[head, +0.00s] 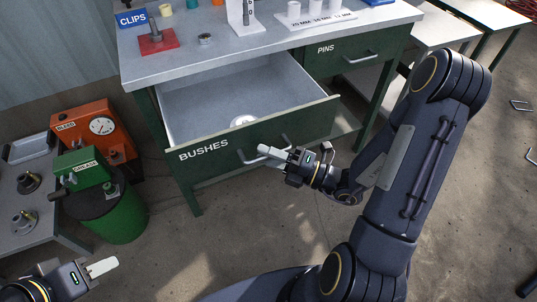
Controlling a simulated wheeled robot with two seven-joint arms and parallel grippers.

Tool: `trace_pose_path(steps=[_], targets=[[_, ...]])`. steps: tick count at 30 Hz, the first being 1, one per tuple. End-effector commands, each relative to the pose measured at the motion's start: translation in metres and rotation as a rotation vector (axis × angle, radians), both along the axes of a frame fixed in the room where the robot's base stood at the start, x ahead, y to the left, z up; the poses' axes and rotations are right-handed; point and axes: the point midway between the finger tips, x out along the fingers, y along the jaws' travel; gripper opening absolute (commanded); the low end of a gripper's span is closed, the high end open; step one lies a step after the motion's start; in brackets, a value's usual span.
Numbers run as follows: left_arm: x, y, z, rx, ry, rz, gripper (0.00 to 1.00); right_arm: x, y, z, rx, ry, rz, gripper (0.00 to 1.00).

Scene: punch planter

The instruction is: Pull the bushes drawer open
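The bushes drawer (205,160) has a green front lettered BUSHES and a pale metal inside. It stands well out from the green workbench, with its inside exposed. A small round pale item (243,121) lies in it near the front. The grey bar handle (247,161) is on the drawer front. My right gripper (267,152) is at the middle of this handle, its pale fingers close together across the bar, and looks shut on it. My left gripper (102,267) is low at the left, away from the drawer; its finger gap cannot be made out.
A shut PINS drawer (338,58) is to the right. A green drum (115,218) and an orange gauge box (95,128) stand at left. Floor in front is clear.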

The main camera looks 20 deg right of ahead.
Motion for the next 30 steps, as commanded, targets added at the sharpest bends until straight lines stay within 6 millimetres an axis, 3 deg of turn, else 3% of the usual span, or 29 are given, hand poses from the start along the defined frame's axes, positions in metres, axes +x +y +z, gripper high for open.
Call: trace_pose_path(steps=[8,21,30], targets=[[0.0,0.0,0.001,0.0,0.0,0.0,0.36,-0.005,-0.007,-0.001,-0.002,0.001,-0.003,0.34],[0.0,0.0,0.008,0.0,0.0,0.0,0.36,-0.048,-0.054,-0.01,-0.001,0.001,-0.003,0.34],[0.0,0.0,0.008,0.0,0.0,0.0,0.36,-0.052,-0.057,-0.011,0.001,-0.001,0.0,0.34]])
